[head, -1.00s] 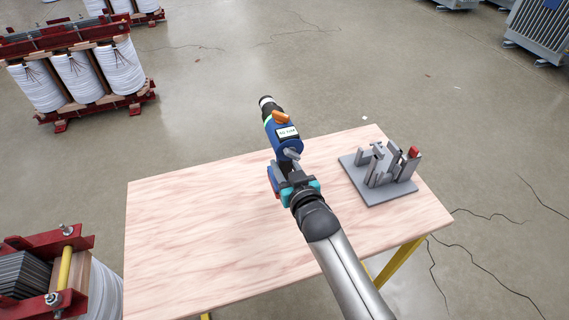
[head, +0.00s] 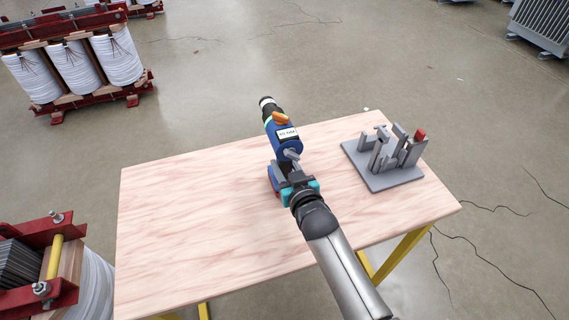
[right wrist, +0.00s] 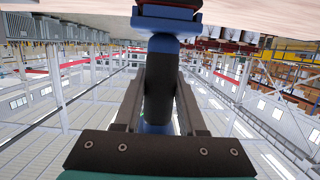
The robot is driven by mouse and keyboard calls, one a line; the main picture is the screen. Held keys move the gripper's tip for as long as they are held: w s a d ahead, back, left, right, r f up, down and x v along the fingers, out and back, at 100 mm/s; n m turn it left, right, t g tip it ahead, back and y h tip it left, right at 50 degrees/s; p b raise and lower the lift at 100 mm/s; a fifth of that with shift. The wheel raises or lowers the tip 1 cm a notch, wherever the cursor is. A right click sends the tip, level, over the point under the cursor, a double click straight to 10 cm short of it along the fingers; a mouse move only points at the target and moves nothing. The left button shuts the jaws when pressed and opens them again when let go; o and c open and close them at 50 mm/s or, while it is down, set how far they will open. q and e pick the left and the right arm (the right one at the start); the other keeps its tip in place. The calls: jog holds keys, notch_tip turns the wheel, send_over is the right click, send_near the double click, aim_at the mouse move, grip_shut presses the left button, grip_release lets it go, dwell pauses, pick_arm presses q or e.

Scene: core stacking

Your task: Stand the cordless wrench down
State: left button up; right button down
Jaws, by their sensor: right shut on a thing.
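The cordless wrench (head: 284,138) is blue and black with an orange part and a white label. It is in my right gripper (head: 292,174), over the middle of the wooden table (head: 190,220) in the head view. Its black nose points to the far side, past the table's back edge. In the right wrist view, the gripper's two fingers (right wrist: 157,105) close on the wrench's dark handle (right wrist: 160,75), with its blue and red base at the top near the table surface. I cannot tell whether the base touches the table. My left gripper is not in view.
A grey fixture (head: 385,180) with upright plates and a red part stands on the table's right side. The table's left half is clear. Transformer cores with white coils (head: 75,70) stand on the floor at the back left, and another (head: 50,265) is at the front left.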

jog(key=shift+w+f, duration=0.1)
jog(key=shift+f, duration=0.05)
dwell(0.8)
jog(key=c, duration=0.8)
grip_release()
jog(key=o, duration=0.4)
jog(key=shift+f, duration=0.1)
jog(key=shift+s+f, duration=0.2)
jog(key=shift+f, duration=0.15)
jog(key=shift+s+d+r, duration=0.2)
jog(key=shift+s+r, duration=0.1)
jog(key=shift+s, duration=0.2)
jog(key=p+v, duration=0.3)
jog(key=v, duration=1.1)
jog(key=shift+r+p, duration=0.15)
jog(key=shift+p, duration=0.15)
